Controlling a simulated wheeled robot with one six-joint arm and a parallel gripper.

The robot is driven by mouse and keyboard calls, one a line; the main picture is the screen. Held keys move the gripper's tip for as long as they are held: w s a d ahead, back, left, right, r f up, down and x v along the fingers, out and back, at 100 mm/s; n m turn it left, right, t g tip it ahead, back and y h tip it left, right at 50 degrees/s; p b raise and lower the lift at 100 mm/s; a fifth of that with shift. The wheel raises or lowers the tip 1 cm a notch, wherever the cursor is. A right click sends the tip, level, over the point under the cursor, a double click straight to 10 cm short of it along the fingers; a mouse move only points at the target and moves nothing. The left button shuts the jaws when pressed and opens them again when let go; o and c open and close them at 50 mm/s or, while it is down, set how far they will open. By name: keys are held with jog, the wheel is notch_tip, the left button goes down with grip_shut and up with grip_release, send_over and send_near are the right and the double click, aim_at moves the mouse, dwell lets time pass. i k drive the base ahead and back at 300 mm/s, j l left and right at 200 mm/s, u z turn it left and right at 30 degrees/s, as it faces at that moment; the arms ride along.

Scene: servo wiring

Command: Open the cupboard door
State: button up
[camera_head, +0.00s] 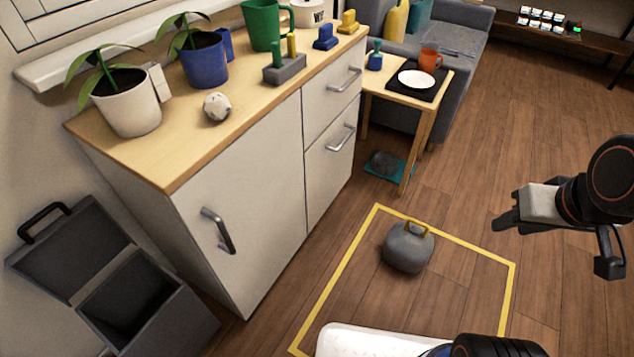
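The white cupboard door (262,215) is the large front panel at the left of the cabinet, below the wooden top. It looks closed, flush with the cabinet front. Its grey bar handle (217,231) stands upright near the door's left edge. My gripper (556,243) is at the far right of the view, above the floor and well apart from the door and handle. Its two dark fingers are spread wide, with nothing seen between them.
Two drawers (333,95) are right of the door. A grey kettlebell (408,248) stands inside a yellow floor outline (340,272) in front of the cabinet. An open dark box (195,325) sits by the cabinet's left side. A small wooden table (433,112) is beyond.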

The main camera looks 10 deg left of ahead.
aim_at(244, 211)
jog(key=u, duration=1.3)
jog(key=k+l+z, duration=0.1)
jog(key=k+l, duration=0.5)
jog(key=k, duration=0.15)
